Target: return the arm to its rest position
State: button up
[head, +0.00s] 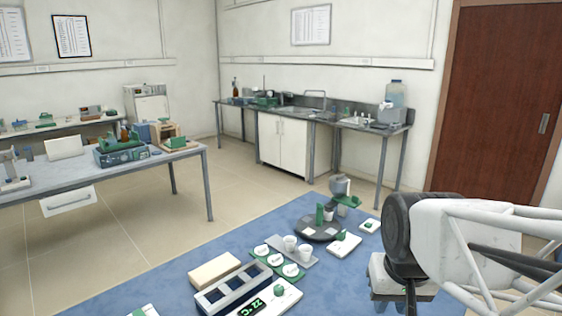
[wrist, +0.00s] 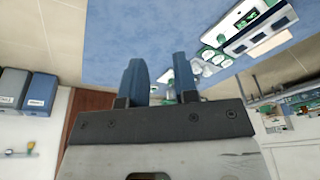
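My gripper (wrist: 158,75) shows in the wrist view with its two dark fingers apart and nothing between them. It is open and empty. In the head view my arm reaches in from the right edge, above the right part of the blue-topped table (head: 175,287); the fingers cannot be made out there. The wrist view is tilted over, with the blue tabletop (wrist: 115,30) at the top beyond the fingers. No object touches the fingers.
On the blue table stand a device with a green display (head: 281,296), a tray with two white cups (head: 290,243), a dark round plate (head: 313,232) and a small stand (head: 340,186). A grey bench (head: 60,180) is at left, a sink counter (head: 320,114) behind, a brown door (head: 500,100) at right.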

jog(key=shift+n, duration=0.3)
jog(key=s, duration=0.1)
jog(key=s+f, duration=0.1)
jog(key=s, duration=0.3)
jog(key=shift+f, duration=0.3)
